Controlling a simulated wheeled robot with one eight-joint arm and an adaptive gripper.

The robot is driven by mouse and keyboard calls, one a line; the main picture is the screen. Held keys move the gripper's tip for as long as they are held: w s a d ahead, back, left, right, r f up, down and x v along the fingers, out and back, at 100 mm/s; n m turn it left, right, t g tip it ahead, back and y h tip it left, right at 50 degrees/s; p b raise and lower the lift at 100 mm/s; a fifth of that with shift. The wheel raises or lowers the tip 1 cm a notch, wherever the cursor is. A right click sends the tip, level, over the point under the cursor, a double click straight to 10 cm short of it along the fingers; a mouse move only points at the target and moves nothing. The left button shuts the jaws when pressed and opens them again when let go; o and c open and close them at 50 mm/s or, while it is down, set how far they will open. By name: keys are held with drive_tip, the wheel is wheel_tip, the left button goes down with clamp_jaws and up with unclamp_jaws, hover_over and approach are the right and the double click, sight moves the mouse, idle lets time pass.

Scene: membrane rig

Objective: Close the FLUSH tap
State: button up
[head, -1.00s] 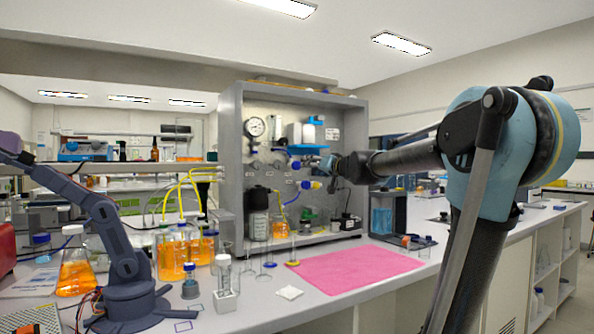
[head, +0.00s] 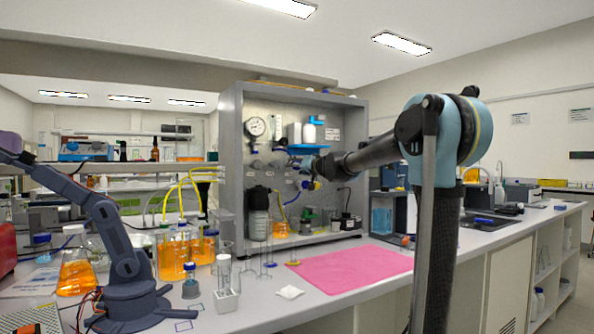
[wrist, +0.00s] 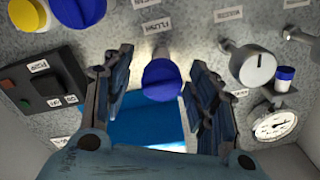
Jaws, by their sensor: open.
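The FLUSH tap's blue knob (wrist: 161,79) shows in the wrist view beside the FLUSH label (wrist: 157,26), which appears upside down. My gripper (wrist: 160,92) is open, with one finger on each side of the blue knob and visible gaps between. I cannot tell how deep the fingers reach around it. In the head view my gripper (head: 308,168) is at the rig's panel (head: 270,180) and hides the tap behind it.
A grey knob (wrist: 252,68) and a gauge (wrist: 274,125) are on the right. A blue shelf (head: 308,148) is close to my gripper.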

drive_tip(key=shift+w+a, duration=0.2)
drive_tip(key=shift+w, duration=0.1)
drive_tip(key=c, duration=1.1)
drive_tip(key=shift+m, duration=0.4)
drive_tip(key=m, duration=0.3)
drive_tip(key=shift+m, duration=0.4)
drive_tip(key=m, duration=0.4)
drive_tip(key=shift+d, duration=0.1)
drive_tip(key=m, duration=0.5)
drive_tip(key=shift+f, duration=0.1)
drive_tip(key=m, duration=0.4)
